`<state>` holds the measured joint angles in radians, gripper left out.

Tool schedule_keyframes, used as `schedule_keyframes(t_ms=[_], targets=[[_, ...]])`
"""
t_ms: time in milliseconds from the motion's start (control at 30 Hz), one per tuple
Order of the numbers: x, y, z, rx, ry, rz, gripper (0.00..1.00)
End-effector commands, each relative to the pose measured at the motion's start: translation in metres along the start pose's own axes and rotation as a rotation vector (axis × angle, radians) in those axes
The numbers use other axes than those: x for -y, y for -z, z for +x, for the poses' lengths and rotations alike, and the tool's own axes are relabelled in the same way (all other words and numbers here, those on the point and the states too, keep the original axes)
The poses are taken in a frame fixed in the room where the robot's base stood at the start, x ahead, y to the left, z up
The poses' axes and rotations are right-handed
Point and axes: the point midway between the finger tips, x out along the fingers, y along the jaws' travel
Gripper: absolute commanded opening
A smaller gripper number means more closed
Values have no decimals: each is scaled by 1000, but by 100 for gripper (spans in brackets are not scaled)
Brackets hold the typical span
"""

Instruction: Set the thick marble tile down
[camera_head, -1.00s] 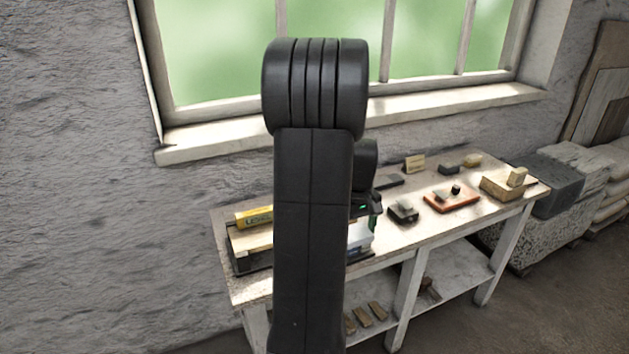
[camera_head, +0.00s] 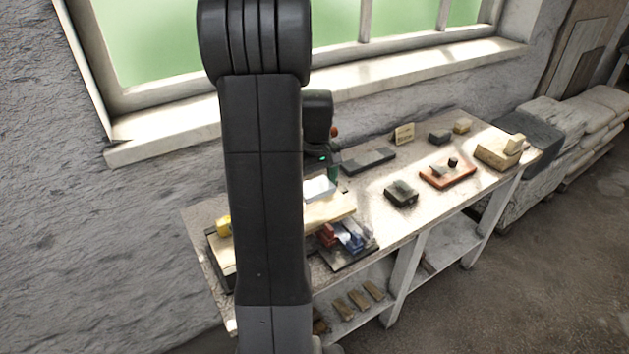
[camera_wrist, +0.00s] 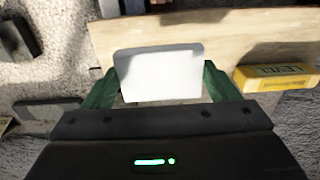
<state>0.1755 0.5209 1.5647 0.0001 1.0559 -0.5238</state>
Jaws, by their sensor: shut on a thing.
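The thick marble tile (camera_wrist: 158,78) is a white block with a grey edge, held between the two green fingers of my gripper (camera_wrist: 160,69). In the head view a white face of the tile (camera_head: 320,188) shows just right of my arm, below the wrist. My gripper (camera_head: 328,176) is partly hidden by my arm there. In the wrist view a pale wooden board (camera_wrist: 255,32) lies behind and below the tile. I cannot tell whether the tile touches the board.
A yellow box (camera_wrist: 277,77) lies at the right in the wrist view. On the workbench (camera_head: 375,215), a dark tray (camera_head: 352,260) with red and blue items sits near the front edge. A dark stone block (camera_head: 400,194) and an orange tray (camera_head: 447,174) stand further right.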

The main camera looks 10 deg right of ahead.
Motion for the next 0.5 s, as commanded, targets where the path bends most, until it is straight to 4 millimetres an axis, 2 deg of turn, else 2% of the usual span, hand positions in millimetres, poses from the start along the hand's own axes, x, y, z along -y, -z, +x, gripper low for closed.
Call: schedule_keyframes(t_ms=[167, 500], targets=[[0, -3, -1, -1, 0, 0, 50], [0, -3, 31, 0, 1, 0, 50]])
